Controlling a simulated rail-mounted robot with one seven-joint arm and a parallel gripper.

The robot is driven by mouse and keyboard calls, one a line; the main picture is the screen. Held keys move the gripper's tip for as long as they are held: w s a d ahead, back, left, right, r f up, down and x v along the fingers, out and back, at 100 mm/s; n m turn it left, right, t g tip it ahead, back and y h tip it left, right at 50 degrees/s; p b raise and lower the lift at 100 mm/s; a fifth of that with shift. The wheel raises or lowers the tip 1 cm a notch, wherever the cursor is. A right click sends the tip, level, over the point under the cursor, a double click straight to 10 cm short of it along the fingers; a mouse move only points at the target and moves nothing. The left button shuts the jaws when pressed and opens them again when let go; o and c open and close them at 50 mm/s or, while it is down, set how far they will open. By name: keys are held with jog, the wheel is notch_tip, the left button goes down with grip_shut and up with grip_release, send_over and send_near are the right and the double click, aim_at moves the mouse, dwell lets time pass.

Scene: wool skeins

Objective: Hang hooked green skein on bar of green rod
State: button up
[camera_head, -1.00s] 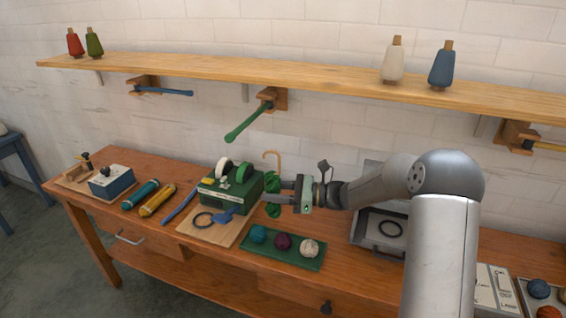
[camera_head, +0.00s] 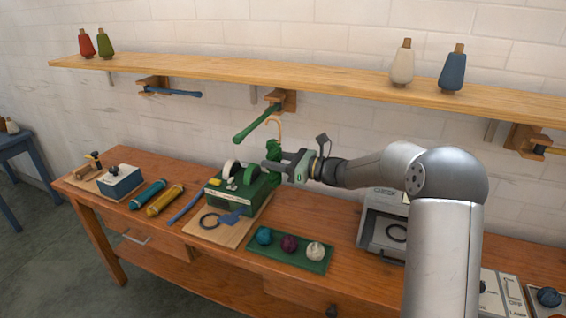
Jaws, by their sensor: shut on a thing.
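The green skein (camera_head: 273,146) hangs below a tan curved hook (camera_head: 280,123). My gripper (camera_head: 269,166) is shut on the skein and holds it upright above the green boxed machine. The green rod (camera_head: 256,124) sticks out toward the viewer from a wooden bracket (camera_head: 283,98) under the shelf. In the picture the hook's top lies just below and right of the rod; I cannot tell the gap in depth. My fingers partly hide the skein.
The green machine (camera_head: 233,195) with white and green wheels stands below my gripper. A green tray (camera_head: 263,253) holds several yarn balls. The shelf (camera_head: 325,79) runs above the rod. A blue rod (camera_head: 174,92) is to the left.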

jog(key=w+a+f+b, duration=0.1)
jog(key=w+a+f, duration=0.1)
jog(key=a, duration=0.5)
jog(key=shift+w+f, duration=0.25)
jog(key=shift+w, duration=0.2)
dwell(0.4)
jog(key=o, duration=1.1)
jog(key=shift+c, duration=0.2)
